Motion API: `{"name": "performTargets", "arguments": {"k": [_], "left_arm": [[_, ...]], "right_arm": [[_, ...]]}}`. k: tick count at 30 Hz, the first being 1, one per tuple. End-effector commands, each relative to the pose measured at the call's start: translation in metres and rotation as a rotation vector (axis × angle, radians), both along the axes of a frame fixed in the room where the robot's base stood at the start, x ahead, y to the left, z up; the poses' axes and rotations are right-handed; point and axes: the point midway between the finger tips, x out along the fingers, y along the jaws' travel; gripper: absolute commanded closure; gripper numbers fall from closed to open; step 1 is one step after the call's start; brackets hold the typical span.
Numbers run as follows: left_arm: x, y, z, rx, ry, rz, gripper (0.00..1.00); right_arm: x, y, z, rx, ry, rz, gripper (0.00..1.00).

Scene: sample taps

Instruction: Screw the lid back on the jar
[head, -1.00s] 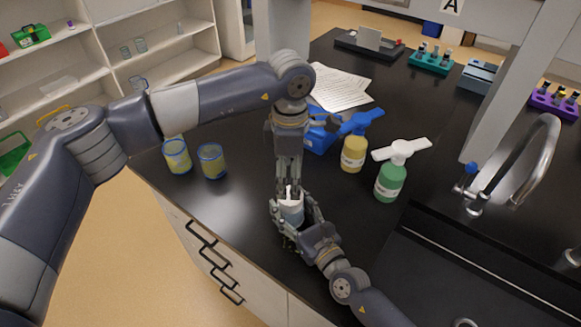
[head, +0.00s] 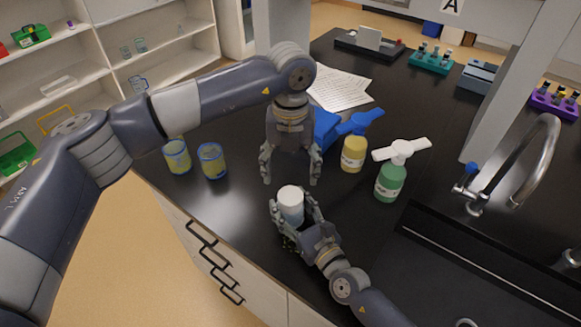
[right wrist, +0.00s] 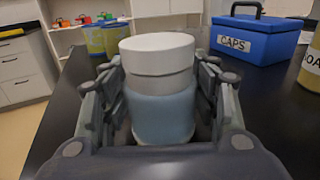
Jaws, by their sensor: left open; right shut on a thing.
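The jar (head: 291,213) stands upright between the fingers of my right gripper (head: 297,217), which is shut on its sides. In the right wrist view the jar (right wrist: 162,112) has a pale blue band around its body. The white lid (right wrist: 157,50) sits on top of the jar and looks roughly level; a seam shows between it and the white part below. The lid (head: 290,193) also shows in the head view. My left gripper (head: 291,178) is open and empty, pointing down just above and behind the lid, apart from it.
A blue box marked CAPS (right wrist: 255,38) stands behind, partly hidden in the head view. A yellow bottle (head: 353,152) and a green bottle (head: 391,180) stand to the right. Two yellowish jars (head: 212,161) (head: 177,156) stand to the left. The sink lies at the right.

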Motion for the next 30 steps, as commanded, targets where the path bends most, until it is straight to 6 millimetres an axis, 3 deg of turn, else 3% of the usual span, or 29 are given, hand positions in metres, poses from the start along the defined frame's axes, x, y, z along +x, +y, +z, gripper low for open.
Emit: {"name": "performTargets", "arguments": {"k": [7,20,23,30], "left_arm": [[0.0,0.0,0.001,0.001,0.0,0.176,0.3],[0.0,0.0,0.0,0.001,0.001,0.196,0.3],[0.0,0.0,-0.007,0.001,0.001,0.196,0.3],[0.0,0.001,-0.043,0.003,0.004,0.195,0.3]], "right_arm": [[0.0,0.0,0.0,0.0,0.0,0.0,1.0],[0.0,0.0,0.0,0.001,-0.001,0.0,1.0],[0.0,0.0,0.0,0.001,-0.001,0.0,1.0],[0.0,0.0,0.0,0.001,-0.001,0.0,1.0]]}}
